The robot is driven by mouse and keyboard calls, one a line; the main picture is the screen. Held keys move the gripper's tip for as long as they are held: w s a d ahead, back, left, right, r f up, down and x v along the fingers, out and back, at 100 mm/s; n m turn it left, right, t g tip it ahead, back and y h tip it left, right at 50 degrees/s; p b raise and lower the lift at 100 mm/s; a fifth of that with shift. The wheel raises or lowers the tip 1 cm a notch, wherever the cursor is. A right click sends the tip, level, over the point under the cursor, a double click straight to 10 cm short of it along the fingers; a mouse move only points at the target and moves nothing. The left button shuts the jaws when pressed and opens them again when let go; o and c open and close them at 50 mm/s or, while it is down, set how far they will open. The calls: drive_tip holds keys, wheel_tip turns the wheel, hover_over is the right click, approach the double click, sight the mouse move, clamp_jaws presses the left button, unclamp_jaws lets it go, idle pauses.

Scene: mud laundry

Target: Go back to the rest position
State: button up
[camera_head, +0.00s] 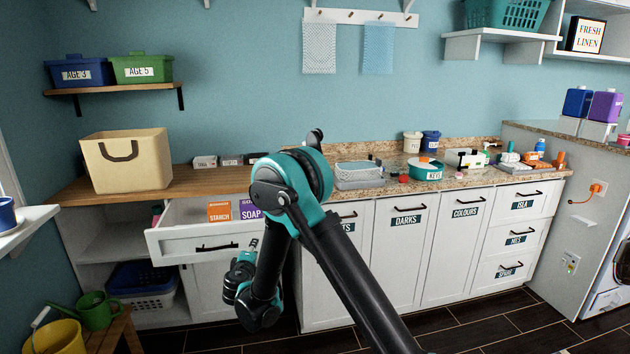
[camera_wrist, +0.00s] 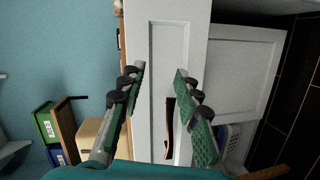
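My gripper (camera_wrist: 159,69) is open in the wrist view, with a clear gap between its two green-padded fingers and nothing held. Behind the gap is the white front of a drawer (camera_wrist: 165,45) with a dark handle (camera_wrist: 169,130). In the head view the open drawer (camera_head: 178,247) holds an orange starch box (camera_head: 219,211) and a purple soap box (camera_head: 250,210). My arm is bent low in front of the cabinets, its wrist just right of the drawer handle (camera_head: 216,247). My fingers are mostly hidden in that view.
A cream basket (camera_head: 127,160) stands on the wooden counter (camera_head: 190,182). A wire basket (camera_head: 358,172) and several small items crowd the granite counter. A yellow bucket (camera_head: 55,338) and green watering can (camera_head: 95,311) stand at lower left. The dark floor (camera_head: 480,338) is clear at lower right.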

drive_tip(key=s+d+r+m+g+h, duration=0.1)
drive_tip(key=s+d+m+g, duration=0.15)
drive_tip(key=d, duration=0.75)
drive_tip(key=s+d+r+m+g+h, duration=0.1)
drive_tip(key=d+r+m+g+h, duration=0.15)
drive_tip(key=d, duration=0.75)
drive_tip(key=s+d+r+m+g+h, duration=0.1)
drive_tip(key=s+d+m, duration=0.15)
drive_tip(key=d, duration=0.75)
drive_tip(key=s+d+f+m+g+y, duration=0.1)
drive_tip(key=s+d+m+g, duration=0.1)
drive_tip(key=s+d, duration=0.35)
drive_tip(key=s+d+f+m+g, duration=0.1)
drive_tip(key=s+d+m, duration=0.25)
drive_tip(key=s, duration=0.25)
drive_tip(key=s+d+f+m+g+y, duration=0.1)
drive_tip(key=s, duration=0.6)
drive_tip(key=s+d+f+m+g+y, duration=0.1)
drive_tip(key=s+d+f+m+y, duration=0.1)
drive_tip(key=s, duration=0.6)
drive_tip(key=shift+s+d+g, duration=0.15)
drive_tip(key=shift+s+g, duration=0.05)
drive_tip(key=shift+g, duration=0.2)
